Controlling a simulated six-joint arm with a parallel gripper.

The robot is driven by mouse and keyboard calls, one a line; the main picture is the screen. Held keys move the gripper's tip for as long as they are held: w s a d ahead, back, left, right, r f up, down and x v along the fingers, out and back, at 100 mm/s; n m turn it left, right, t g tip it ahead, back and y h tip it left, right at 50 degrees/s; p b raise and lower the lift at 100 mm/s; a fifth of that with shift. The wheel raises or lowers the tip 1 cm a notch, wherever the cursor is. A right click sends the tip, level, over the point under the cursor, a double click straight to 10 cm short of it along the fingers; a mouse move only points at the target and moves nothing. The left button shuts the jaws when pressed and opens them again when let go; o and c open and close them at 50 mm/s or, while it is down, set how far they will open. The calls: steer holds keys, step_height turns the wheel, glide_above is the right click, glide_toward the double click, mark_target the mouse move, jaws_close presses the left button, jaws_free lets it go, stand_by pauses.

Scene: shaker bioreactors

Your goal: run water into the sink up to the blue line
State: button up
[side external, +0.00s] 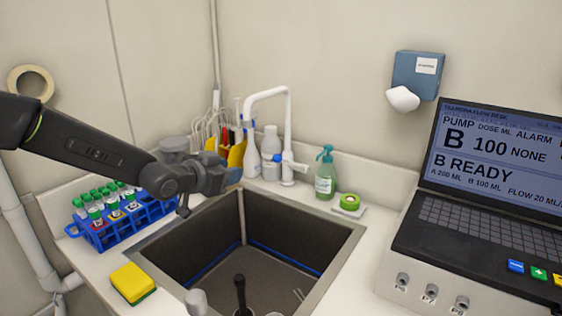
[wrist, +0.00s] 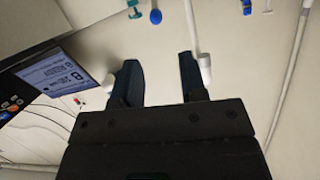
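The sink (side external: 345,240) is a dark rectangular basin in the counter in the side view. The blue line (side external: 205,262) runs low around its inner walls. I see no clear water surface; the near part of the floor is cut off. A white gooseneck tap (side external: 289,130) stands behind the sink, with a white-and-blue lever (side external: 292,164) on its side. My gripper (side external: 238,174) is above the sink's back left, left of the tap and apart from it. In the wrist view my gripper (wrist: 158,62) has its two fingers apart with nothing held between them.
A blue tube rack (side external: 125,232) and a yellow sponge (side external: 133,282) are left of the sink. Bottles (side external: 270,150) stand behind it. A pump console (side external: 480,220) is at right.

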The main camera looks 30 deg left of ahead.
mark_target(281, 160)
steer(key=w+f+t, duration=0.1)
steer(key=w, duration=0.5)
steer(key=w+d+f+m+t+h, duration=0.1)
steer(key=w+f, duration=0.1)
steer(key=w, duration=0.5)
steer(key=w+f+t, duration=0.1)
steer(key=w, duration=0.5)
steer(key=shift+w+d+f+h, duration=0.2)
steer(key=shift+d+f+h, duration=0.1)
steer(key=shift+f+h, duration=0.1)
jaws_close()
